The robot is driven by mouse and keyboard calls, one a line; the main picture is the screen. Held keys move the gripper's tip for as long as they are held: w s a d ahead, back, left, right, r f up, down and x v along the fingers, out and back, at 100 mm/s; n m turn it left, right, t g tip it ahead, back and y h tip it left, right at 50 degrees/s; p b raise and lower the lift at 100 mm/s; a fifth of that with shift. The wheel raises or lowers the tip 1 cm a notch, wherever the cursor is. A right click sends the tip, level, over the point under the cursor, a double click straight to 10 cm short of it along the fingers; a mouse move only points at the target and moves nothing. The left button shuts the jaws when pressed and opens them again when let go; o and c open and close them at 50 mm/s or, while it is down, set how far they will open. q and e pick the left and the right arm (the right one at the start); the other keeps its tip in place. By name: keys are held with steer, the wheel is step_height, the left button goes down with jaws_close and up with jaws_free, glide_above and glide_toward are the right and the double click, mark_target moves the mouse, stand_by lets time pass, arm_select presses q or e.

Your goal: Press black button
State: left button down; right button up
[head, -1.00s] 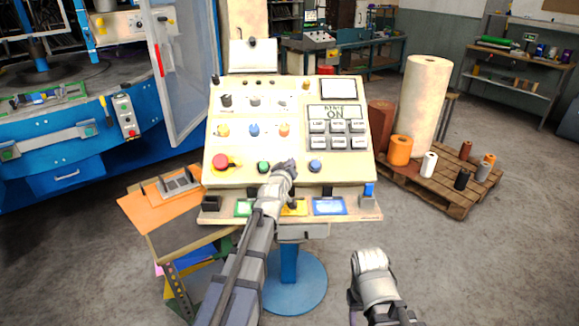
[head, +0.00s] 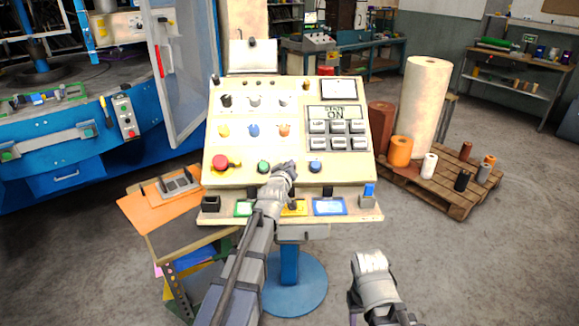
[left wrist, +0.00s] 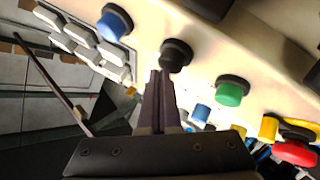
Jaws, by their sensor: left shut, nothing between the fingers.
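The black button (left wrist: 176,54) shows in the left wrist view as a round dark cap on the pale slanted panel, between a blue button (left wrist: 114,22) and a green button (left wrist: 232,90). My left gripper (left wrist: 160,78) is shut and empty, its tips close below the black cap. I cannot tell whether they touch it. In the head view my left gripper (head: 289,167) is over the lower row of the control panel (head: 235,182), between the green and blue buttons, and hides the black button. My right arm shows at the bottom right, but its fingers do not show.
A red mushroom button (head: 220,162) sits at the panel's lower left. A ledge with coloured pads, including a blue pad (head: 329,206), runs below. A cart with an orange sheet (head: 150,211) stands at left, a pallet (head: 440,195) with rolls at right.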

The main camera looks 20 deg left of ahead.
arm_select(q)
steer(key=shift+w+f, duration=0.1)
steer(key=shift+f, duration=0.1)
steer(key=shift+r, duration=0.15)
stand_by(0.5)
steer(key=shift+s+d+r+p, duration=0.15)
steer(key=shift+s+r+p, duration=0.4)
steer(key=shift+r, duration=0.1)
steer(key=shift+r, duration=0.1)
steer(key=s+r+p, duration=0.1)
steer(key=r+p, duration=0.1)
steer(key=s+r+p, duration=0.1)
steer(key=r+p, duration=0.1)
steer(key=shift+s+d, duration=0.3)
steer(key=shift+d, duration=0.1)
steer(key=shift+f, duration=0.1)
